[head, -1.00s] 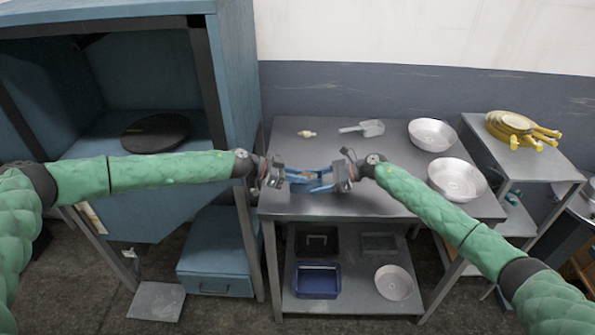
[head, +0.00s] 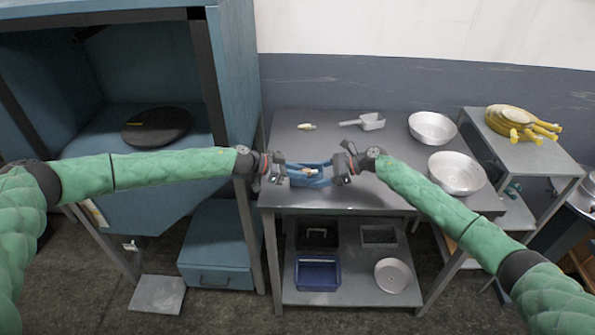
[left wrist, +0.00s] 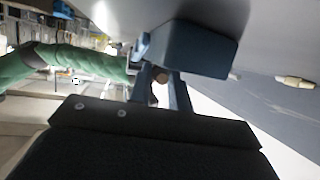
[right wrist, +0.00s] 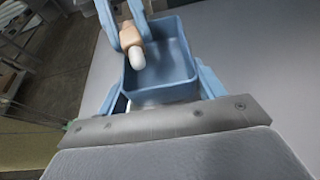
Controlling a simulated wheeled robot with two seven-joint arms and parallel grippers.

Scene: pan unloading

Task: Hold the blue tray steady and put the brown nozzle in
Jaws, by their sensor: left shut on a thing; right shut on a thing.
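The blue tray (right wrist: 172,90) is a small open box above the table, also in the head view (head: 312,183) and the left wrist view (left wrist: 200,52). My left gripper (left wrist: 161,88) is shut on the brown nozzle (left wrist: 160,75). In the right wrist view the brown nozzle (right wrist: 133,42), with its pale rounded tip, is at the tray's opening between my left gripper's fingers (right wrist: 125,25). I cannot tell whether it touches the tray.
A cream nozzle (head: 307,127) and a scoop (head: 366,121) lie at the table's back. Two metal pans (head: 433,128) (head: 457,174) stand at the right. A blue cabinet (head: 232,100) rises at the left. The table's middle (head: 385,195) is clear.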

